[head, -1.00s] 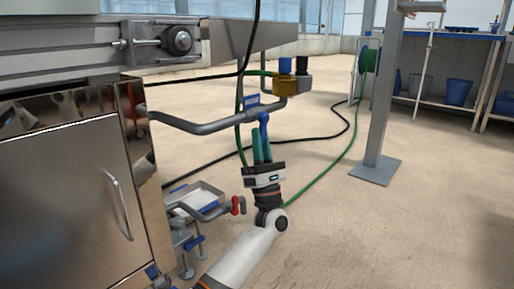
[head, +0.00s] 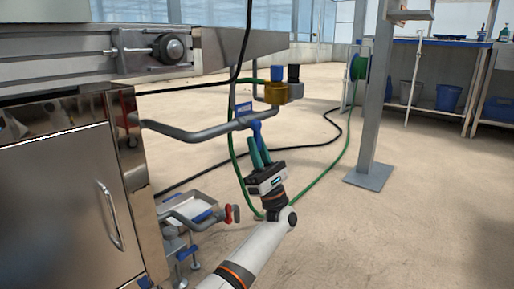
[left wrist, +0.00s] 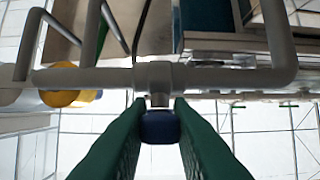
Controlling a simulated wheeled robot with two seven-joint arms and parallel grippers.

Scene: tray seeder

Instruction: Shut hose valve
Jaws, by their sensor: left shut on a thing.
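The hose valve's blue handle (head: 257,130) hangs below the grey pipe (head: 190,134) beside the machine. My left gripper (head: 258,152) reaches up from below, its green fingers closed on this handle. In the left wrist view the blue handle (left wrist: 159,127) sits between the two green fingertips (left wrist: 159,112), just under the pipe's tee (left wrist: 153,76). The handle slants slightly in the head view; the fingers hide part of it. A green hose (head: 236,165) loops down behind the gripper. My right gripper is in neither view.
A brass-coloured fitting (head: 277,93) stands at the pipe's right end. A lower pipe with a red handle (head: 232,214) juts out left of my arm. The steel cabinet (head: 60,190) fills the left. A grey post (head: 372,110) stands right; the floor between is open apart from hoses.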

